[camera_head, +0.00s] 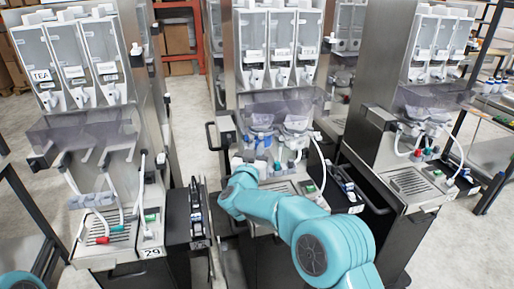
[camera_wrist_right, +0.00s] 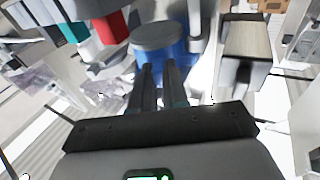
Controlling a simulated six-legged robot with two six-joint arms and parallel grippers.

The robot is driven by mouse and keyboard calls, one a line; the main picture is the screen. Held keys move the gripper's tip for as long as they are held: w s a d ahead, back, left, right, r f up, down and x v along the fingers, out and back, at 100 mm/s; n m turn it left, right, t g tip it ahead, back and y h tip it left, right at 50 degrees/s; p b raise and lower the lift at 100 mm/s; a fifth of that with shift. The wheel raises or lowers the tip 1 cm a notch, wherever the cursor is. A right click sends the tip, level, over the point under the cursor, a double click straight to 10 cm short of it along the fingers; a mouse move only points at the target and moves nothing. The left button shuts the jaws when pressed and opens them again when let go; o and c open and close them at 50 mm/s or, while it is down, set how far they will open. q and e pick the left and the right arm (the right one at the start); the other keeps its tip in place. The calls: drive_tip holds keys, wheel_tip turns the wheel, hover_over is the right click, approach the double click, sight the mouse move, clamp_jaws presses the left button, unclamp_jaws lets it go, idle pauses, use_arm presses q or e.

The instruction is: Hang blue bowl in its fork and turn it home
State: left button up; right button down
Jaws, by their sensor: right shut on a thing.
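In the right wrist view the blue bowl (camera_wrist_right: 180,52) shows a blue side and a flat grey round face. My right gripper (camera_wrist_right: 159,70) has its two dark fingers close together on it, shut on the bowl. Their tips partly cover it. In the head view my right arm reaches in from the lower right to the middle dispenser, and its wrist hides much of the hold. Blue parts (camera_head: 261,140) show there under the clear hoppers; I cannot tell which is the held bowl. The fork is not clear in either view. My left gripper is out of view.
Dispensers with clear hoppers stand at left (camera_head: 72,65), middle (camera_head: 281,45) and right (camera_head: 440,45). Black side units (camera_head: 190,220) narrow the gaps between them. In the wrist view a red block (camera_wrist_right: 111,28) and a pale box (camera_wrist_right: 247,42) flank the bowl closely.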

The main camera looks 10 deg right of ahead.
drive_tip(key=shift+w+a+r+h+p, duration=0.1)
drive_tip(key=shift+a+r+h+p, duration=0.1)
drive_tip(key=shift+h+p, duration=0.35)
drive_tip(key=shift+f+m+g, duration=0.15)
drive_tip(key=shift+m+g, duration=0.25)
drive_tip(key=c, duration=1.1)
unclamp_jaws()
drive_tip(key=shift+o, duration=0.2)
drive_tip(key=shift+f, duration=0.1)
drive_tip(key=b+v, duration=0.3)
drive_tip(key=v, duration=0.5)
